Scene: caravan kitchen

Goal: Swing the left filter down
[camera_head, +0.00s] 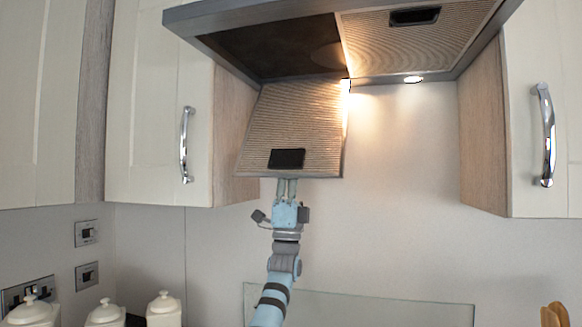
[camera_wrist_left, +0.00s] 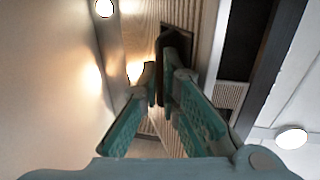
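The left filter (camera_head: 296,120) is a ribbed metal panel. It hangs down at a steep tilt below the hood, its top edge still at the hood and a dark opening (camera_head: 275,50) showing above it. Its black handle (camera_head: 287,158) is near the lower edge. My left gripper (camera_head: 286,182) reaches up from below to that lower edge. In the left wrist view its two fingers (camera_wrist_left: 163,85) close from both sides on the dark handle part (camera_wrist_left: 175,42) of the filter; the exact contact is partly hidden. My right gripper is in neither view.
The hood's right filter (camera_head: 415,35) sits flat in place, with a lit lamp (camera_head: 413,79) behind it. Cupboards with chrome handles (camera_head: 186,145) flank the hood. White lidded jars (camera_head: 163,308) and a glass panel (camera_head: 360,305) are below. The wall right of my arm is clear.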

